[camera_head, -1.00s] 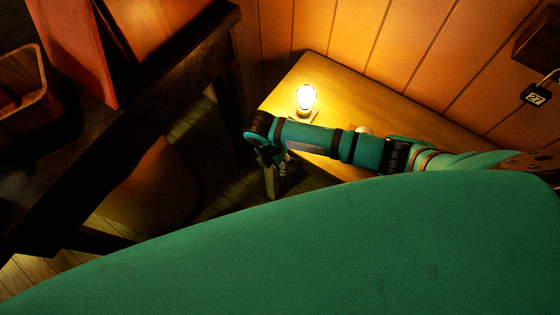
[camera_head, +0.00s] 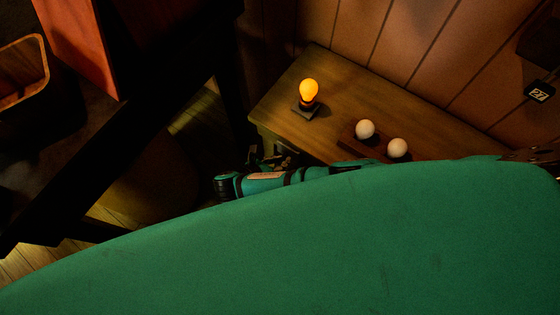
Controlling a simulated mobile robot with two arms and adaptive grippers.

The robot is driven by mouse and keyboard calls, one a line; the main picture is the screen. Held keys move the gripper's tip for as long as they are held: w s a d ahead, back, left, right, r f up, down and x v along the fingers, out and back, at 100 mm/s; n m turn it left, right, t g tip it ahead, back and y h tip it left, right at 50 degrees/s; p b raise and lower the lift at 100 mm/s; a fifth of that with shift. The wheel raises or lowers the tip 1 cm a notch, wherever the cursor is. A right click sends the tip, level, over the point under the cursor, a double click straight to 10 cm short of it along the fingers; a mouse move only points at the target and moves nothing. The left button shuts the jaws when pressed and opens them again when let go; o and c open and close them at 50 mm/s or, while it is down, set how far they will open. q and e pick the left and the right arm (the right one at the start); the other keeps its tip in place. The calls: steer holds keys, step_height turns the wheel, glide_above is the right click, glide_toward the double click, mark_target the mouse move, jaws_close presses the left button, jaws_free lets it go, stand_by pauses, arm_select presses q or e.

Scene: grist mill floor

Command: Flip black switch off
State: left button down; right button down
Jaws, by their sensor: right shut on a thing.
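My right arm comes in from the right, low along the front of the small wooden table, partly hidden by my green body. My right gripper (camera_head: 270,161) is dark and small at the table's front left corner, just below the top's edge. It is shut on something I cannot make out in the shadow. No black switch can be made out for certain. A bulb lamp (camera_head: 308,91) on a dark square base stands on the table and glows a dim orange. My left gripper is not in view.
The small wooden table (camera_head: 345,95) stands against the plank wall. A dark holder (camera_head: 352,143) with two pale round things (camera_head: 365,129) is on it. A black block marked 27 (camera_head: 539,92) hangs at the right. A dark bench with a wooden tray (camera_head: 22,72) fills the left.

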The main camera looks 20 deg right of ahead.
steer(key=shift+w+a+f+t+h+b, duration=0.1)
steer(key=shift+f+t+h+b, duration=0.1)
steer(key=shift+t+h+b, duration=0.1)
stand_by(0.4)
steer(key=c, duration=1.3)
jaws_free()
steer(key=v, duration=0.7)
steer(key=shift+a+r, duration=0.1)
steer(key=shift+a, duration=0.15)
